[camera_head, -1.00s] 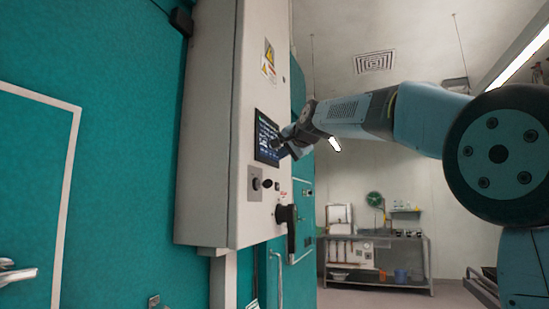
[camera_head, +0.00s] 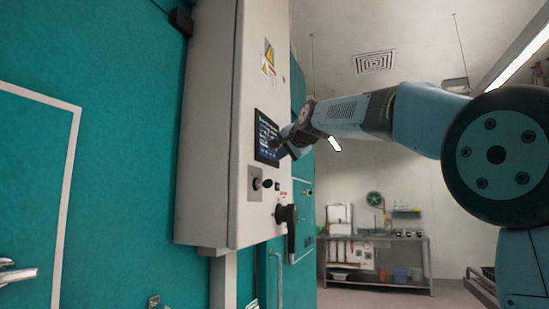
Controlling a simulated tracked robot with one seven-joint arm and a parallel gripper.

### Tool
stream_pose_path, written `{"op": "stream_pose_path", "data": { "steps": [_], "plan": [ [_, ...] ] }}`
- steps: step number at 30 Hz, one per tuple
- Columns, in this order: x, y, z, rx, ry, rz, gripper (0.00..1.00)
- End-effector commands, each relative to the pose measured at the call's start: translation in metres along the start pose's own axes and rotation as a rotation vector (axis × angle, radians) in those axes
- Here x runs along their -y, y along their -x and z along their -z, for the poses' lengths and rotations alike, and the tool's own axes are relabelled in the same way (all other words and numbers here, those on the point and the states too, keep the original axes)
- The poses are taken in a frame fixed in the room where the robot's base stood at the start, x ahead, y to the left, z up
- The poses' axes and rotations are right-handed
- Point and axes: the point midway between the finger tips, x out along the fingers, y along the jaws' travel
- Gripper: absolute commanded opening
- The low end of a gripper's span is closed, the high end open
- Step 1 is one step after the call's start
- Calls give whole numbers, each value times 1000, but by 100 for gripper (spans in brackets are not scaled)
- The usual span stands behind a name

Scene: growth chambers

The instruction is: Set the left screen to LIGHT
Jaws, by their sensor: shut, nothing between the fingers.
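The screen (camera_head: 266,138) is a dark panel with small pale and blue marks on the face of a grey control cabinet (camera_head: 215,130). Its writing is too small to read, and I see it at a steep angle. My gripper (camera_head: 279,144) is at the screen's right edge, with the fingertips in front of it. The fingers look shut and empty. I cannot tell whether they touch the glass. My wrist and gripper cover part of the screen's right side.
Below the screen are small knobs (camera_head: 256,184) and a dark rotary handle (camera_head: 287,214) that stands out from the cabinet. A teal door (camera_head: 30,190) with a metal handle is at the left. A metal bench (camera_head: 375,240) stands far back. Open room lies right of the cabinet.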

Motion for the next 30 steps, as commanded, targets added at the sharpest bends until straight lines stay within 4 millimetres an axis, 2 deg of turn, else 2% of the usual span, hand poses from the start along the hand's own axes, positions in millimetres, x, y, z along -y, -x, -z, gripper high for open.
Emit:
{"op": "stream_pose_path", "data": {
  "steps": [19,30],
  "plan": [
    [-7,10,7,-1,0,-1,0],
    [-21,29,22,-2,-1,-1,0]
  ]
}}
